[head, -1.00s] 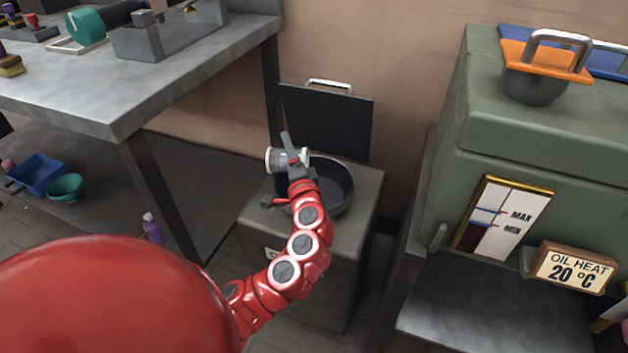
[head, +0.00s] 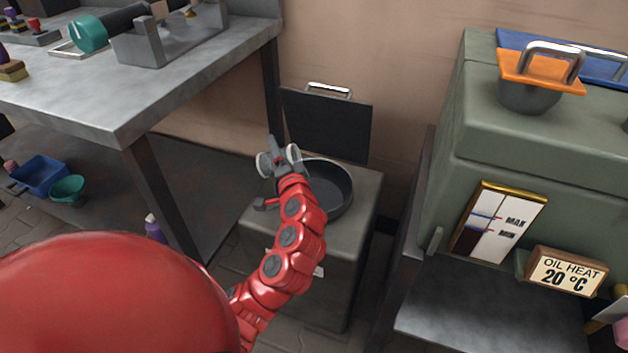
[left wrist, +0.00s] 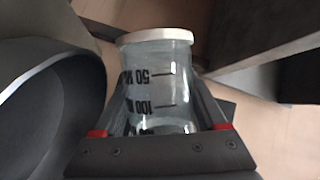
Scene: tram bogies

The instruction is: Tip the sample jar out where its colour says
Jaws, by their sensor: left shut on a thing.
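The sample jar (left wrist: 158,85) is clear glass with a white rim and black volume marks that read upside down in the left wrist view. No coloured content can be made out, only something dark low in it. My left gripper (head: 277,160) is shut around the jar, which also shows in the head view (head: 265,165), lying over on its side. Gripper and jar are at the left rim of a dark round basin (head: 338,190) on a grey cabinet. The basin's rim also shows in the left wrist view (left wrist: 85,50). My right gripper is out of view.
The cabinet's dark lid (head: 328,128) stands open behind the basin. A metal workbench (head: 120,100) is at left, with a blue bin (head: 40,174) and a green bowl (head: 67,189) below.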

